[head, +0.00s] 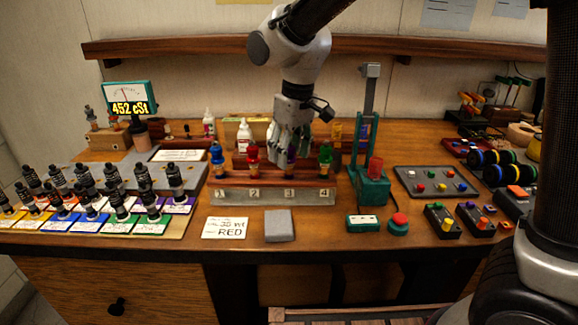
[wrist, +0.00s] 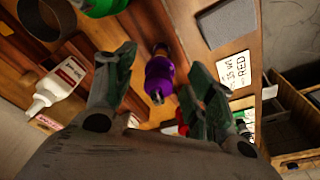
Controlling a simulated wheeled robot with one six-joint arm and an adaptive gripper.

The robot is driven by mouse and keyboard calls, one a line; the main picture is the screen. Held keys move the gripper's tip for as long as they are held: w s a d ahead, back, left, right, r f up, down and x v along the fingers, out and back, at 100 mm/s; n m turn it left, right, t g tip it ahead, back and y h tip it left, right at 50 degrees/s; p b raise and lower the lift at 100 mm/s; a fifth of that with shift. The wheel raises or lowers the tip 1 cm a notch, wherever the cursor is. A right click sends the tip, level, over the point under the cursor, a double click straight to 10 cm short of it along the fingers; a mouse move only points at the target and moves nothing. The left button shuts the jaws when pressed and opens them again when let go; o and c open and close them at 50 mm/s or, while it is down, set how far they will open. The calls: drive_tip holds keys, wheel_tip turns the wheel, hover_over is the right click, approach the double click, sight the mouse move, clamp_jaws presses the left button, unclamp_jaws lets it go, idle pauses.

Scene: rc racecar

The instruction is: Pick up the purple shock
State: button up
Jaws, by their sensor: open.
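The purple shock (head: 291,154) stands in the wooden rack (head: 260,196) by the number 3, partly hidden behind my gripper in the head view. In the wrist view the purple shock (wrist: 159,76) shows between my two spread fingers. My gripper (head: 283,150) is open, pointing down at the purple shock; it also shows in the wrist view (wrist: 162,84). I cannot tell whether a finger touches the shock. A green shock (head: 325,155) stands to its right, and red (head: 252,156) and blue (head: 217,155) ones to its left.
A green stand (head: 371,185) with a tall post rises right of the rack. White bottles (head: 245,135) stand behind it. A card reading RED (head: 225,228) and a grey block (head: 279,225) lie in front. Several black shocks (head: 120,204) fill the left side.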

drive_tip(key=shift+w+f, duration=0.15)
drive_tip(key=shift+f, duration=0.75)
drive_tip(key=c, duration=1.1)
drive_tip(key=shift+c, duration=0.2)
wheel_tip(320, 180, up, 18)
